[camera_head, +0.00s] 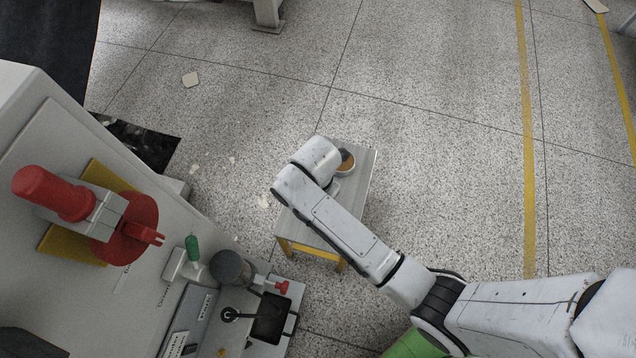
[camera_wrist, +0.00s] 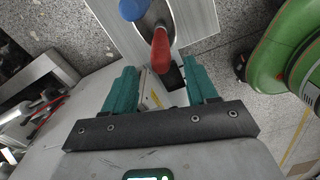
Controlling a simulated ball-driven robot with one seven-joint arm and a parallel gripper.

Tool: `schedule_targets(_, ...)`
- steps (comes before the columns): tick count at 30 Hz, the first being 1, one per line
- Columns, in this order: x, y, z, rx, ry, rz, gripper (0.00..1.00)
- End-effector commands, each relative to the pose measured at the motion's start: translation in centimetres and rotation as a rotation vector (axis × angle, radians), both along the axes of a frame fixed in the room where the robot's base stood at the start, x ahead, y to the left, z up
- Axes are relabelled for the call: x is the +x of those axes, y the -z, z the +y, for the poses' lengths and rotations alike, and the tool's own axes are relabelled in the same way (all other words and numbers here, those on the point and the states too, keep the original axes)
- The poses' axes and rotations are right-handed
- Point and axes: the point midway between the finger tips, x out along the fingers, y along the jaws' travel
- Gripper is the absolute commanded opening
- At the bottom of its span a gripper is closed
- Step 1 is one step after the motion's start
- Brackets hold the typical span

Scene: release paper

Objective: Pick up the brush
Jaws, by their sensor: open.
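In the wrist view, my gripper (camera_wrist: 158,67) is open, with its two teal fingers apart. A red, rounded handle-like thing (camera_wrist: 160,48), which looks like the brush's handle, shows between and just beyond the fingertips. Its near end lies by a dark patch, and its bristles cannot be made out. I cannot tell whether a finger touches it. It is over a light grey surface, which looks like the top of the small table (camera_head: 357,185) in the head view. There my arm hides the gripper and the brush.
A blue rounded thing (camera_wrist: 132,9) is close by the red handle. A round container with orange-brown contents (camera_head: 346,161) sits on the small table, partly behind my arm. A large machine with a red handle (camera_head: 60,195) stands at the left. Speckled floor (camera_head: 440,130) is open to the right.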

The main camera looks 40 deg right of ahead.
Motion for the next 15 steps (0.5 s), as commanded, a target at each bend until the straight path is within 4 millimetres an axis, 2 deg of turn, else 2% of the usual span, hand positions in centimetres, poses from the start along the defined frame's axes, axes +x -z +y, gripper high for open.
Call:
schedule_targets(3,0.0,1.7,0.0,-0.001,0.002,0.002,0.57)
schedule_targets(10,0.0,3.3,-0.2,-0.001,0.003,0.002,0.57)
schedule_targets(15,0.1,5.8,-0.5,-0.001,0.003,0.002,0.57)
